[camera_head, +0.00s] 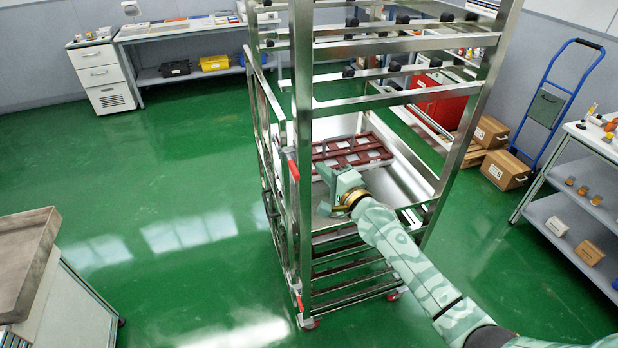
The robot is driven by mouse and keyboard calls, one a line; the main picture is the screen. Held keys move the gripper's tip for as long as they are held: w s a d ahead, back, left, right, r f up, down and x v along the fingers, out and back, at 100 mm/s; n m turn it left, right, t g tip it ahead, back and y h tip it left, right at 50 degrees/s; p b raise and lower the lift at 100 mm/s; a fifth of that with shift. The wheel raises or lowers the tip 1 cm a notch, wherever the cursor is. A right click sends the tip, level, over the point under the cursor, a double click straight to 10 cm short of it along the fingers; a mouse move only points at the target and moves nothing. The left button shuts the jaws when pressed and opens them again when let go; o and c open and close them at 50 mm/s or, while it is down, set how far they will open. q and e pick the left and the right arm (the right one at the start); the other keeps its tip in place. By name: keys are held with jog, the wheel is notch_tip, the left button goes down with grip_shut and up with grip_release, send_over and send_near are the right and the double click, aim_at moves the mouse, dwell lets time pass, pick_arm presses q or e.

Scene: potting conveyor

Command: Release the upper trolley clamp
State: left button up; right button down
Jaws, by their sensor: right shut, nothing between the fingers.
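The upper trolley clamp (293,170) shows as a small red lever on the left front post of the steel trolley (302,75). A second, lower red clamp (299,301) sits near the foot of the same post. My right gripper (322,172) is shut and empty. It appears just right of the upper clamp, with its fingers pointing toward the post; a small gap shows between them in the picture. Whether it touches the clamp I cannot tell. My left gripper is not in view.
A reddish-brown slotted tray (352,150) lies inside the trolley behind my gripper. Shelf rails fill the trolley below. A blue hand truck (556,95) and cardboard boxes (503,168) stand at right. A grey-topped cabinet (22,260) is at lower left. Green floor is clear at left.

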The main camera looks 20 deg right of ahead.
aim_at(292, 165)
jog(key=a+p, duration=0.1)
jog(key=a, duration=0.3)
jog(key=shift+s, duration=0.2)
jog(key=shift+p, duration=0.3)
